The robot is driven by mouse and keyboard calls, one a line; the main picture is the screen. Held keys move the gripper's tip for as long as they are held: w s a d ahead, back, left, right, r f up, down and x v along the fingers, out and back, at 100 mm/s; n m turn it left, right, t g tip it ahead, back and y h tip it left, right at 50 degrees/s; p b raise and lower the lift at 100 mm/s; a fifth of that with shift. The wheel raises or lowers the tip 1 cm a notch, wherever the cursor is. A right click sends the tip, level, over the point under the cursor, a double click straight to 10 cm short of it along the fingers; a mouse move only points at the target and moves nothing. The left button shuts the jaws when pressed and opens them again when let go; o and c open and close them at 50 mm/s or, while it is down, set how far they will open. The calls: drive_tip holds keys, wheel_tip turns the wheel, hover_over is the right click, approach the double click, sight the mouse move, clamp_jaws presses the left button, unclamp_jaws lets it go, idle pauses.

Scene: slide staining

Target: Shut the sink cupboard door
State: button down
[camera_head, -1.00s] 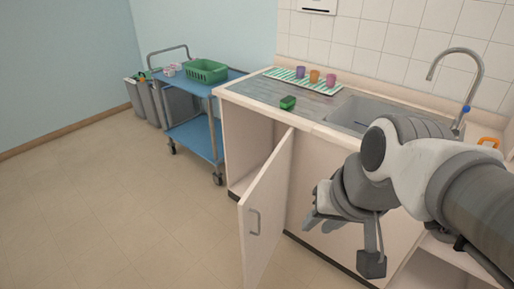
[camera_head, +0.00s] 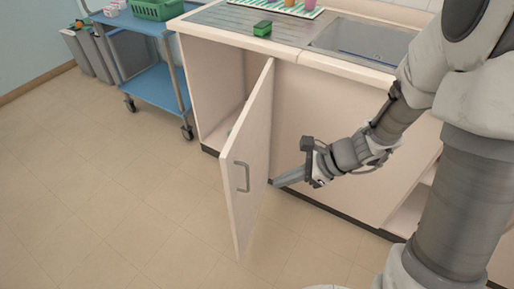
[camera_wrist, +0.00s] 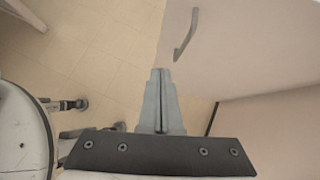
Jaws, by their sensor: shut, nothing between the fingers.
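The sink cupboard door (camera_head: 252,165) stands wide open, swung out from the cupboard (camera_head: 217,85) into the room.
The sink counter (camera_head: 290,52) runs above the cupboard, with a green sponge (camera_head: 262,28) and a sink basin (camera_head: 365,42). A blue trolley (camera_head: 155,85) stands left of the cupboard, grey bins (camera_head: 85,52) behind it. The floor (camera_head: 110,200) left of the door is clear.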

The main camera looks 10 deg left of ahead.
wheel_tip(320, 180, down, 2)
drive_tip(key=w+m, duration=0.1)
drive_tip(key=b, duration=0.5)
approach(233, 191)
drive_tip(key=a+f, duration=0.1)
drive_tip(key=f, duration=0.2)
drive_tip(key=a+f, duration=0.1)
drive_tip(key=shift+w+a+f, duration=0.2)
drive_tip(key=shift+a+f, duration=0.1)
drive_tip(key=shift+f, duration=0.1)
drive_tip(key=shift+w+a, duration=0.1)
drive_tip(key=shift+a, duration=0.6)
